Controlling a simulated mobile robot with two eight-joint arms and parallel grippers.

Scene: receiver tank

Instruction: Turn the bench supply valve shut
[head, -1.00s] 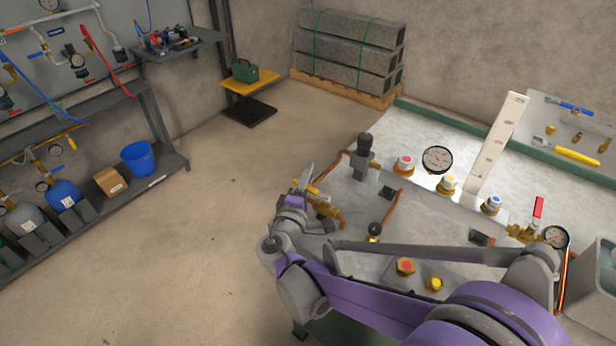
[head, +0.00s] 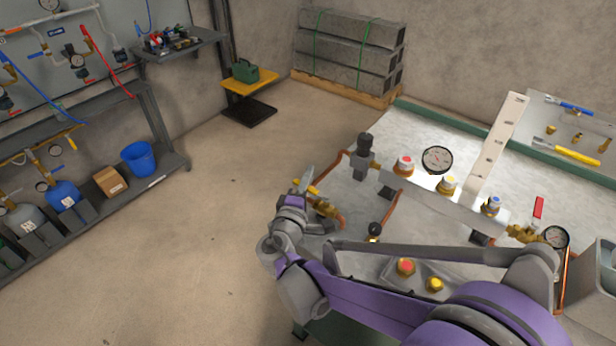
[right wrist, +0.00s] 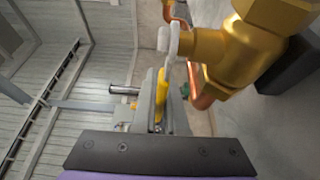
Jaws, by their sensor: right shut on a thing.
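The brass bench supply valve (head: 325,208) sits at the near-left edge of the bench, with a yellow lever (head: 313,189) pointing up and left from it. My right gripper (head: 305,181) is at this lever, and its fingers partly hide it. In the right wrist view the yellow lever (right wrist: 161,94) lies between the closed fingers (right wrist: 160,105), and the large brass valve body (right wrist: 235,50) is just up and right of them. A pale piece at the stem joins lever and body. My left gripper is not in view.
Copper pipe (head: 390,215) runs close to the gripped valve. Open floor (head: 220,220) lies to the left, before shelving with a blue bucket (head: 139,160).

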